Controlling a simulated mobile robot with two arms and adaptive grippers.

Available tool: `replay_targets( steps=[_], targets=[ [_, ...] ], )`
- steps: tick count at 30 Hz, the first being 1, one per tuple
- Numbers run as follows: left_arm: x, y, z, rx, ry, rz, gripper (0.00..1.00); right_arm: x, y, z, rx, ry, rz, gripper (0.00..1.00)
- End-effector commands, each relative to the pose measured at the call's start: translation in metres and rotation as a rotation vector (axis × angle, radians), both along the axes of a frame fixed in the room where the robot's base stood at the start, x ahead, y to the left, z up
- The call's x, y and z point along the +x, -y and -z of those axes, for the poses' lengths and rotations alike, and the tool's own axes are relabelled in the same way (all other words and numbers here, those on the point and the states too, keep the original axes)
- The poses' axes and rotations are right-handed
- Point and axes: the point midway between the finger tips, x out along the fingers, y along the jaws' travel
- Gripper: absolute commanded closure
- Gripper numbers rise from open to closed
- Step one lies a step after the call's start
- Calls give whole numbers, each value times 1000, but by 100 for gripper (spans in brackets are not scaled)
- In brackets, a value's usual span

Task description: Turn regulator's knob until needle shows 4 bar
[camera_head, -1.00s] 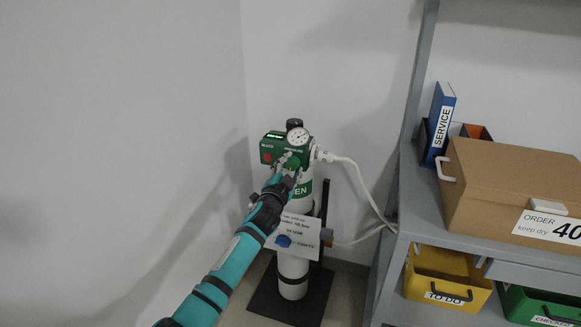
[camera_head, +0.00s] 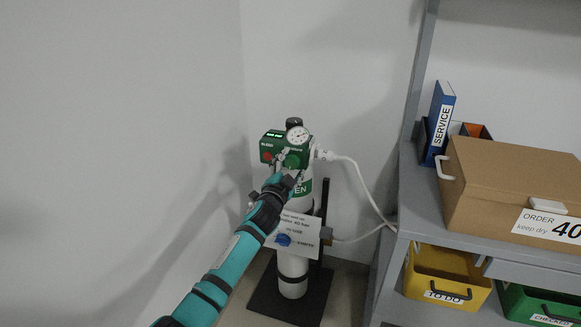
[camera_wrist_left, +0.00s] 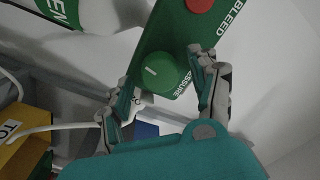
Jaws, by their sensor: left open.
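The green regulator (camera_head: 270,146) sits on top of a white cylinder in the corner. Its round white gauge (camera_head: 297,136) faces me, but the needle is too small to read. The green knob (camera_head: 292,160) is on its front; in the left wrist view the knob (camera_wrist_left: 165,73) shows a white mark, beside "PRESSURE" lettering partly hidden. My left gripper (camera_head: 290,166) is open in front of the knob. In the left wrist view its fingers (camera_wrist_left: 160,68) stand apart to either side of the knob; I cannot tell whether they touch it. My right gripper is out of view.
A red button (camera_head: 267,157) sits left of the knob, marked "BLEED" in the wrist view. A white hose (camera_head: 362,182) runs right to the grey shelf (camera_head: 411,205), which holds a cardboard box (camera_head: 495,190).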

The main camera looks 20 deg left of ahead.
Motion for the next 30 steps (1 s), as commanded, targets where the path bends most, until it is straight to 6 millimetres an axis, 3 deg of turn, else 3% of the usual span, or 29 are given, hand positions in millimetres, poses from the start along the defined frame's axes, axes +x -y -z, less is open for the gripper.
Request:
replay_targets(
  steps=[8,21,30],
  targets=[
    [-12,-1,2,1,1,-1,38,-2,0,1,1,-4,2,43],
    [-94,-1,6,0,-1,2,38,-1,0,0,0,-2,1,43],
    [-119,-2,7,0,0,0,38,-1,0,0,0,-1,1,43]
  ],
)
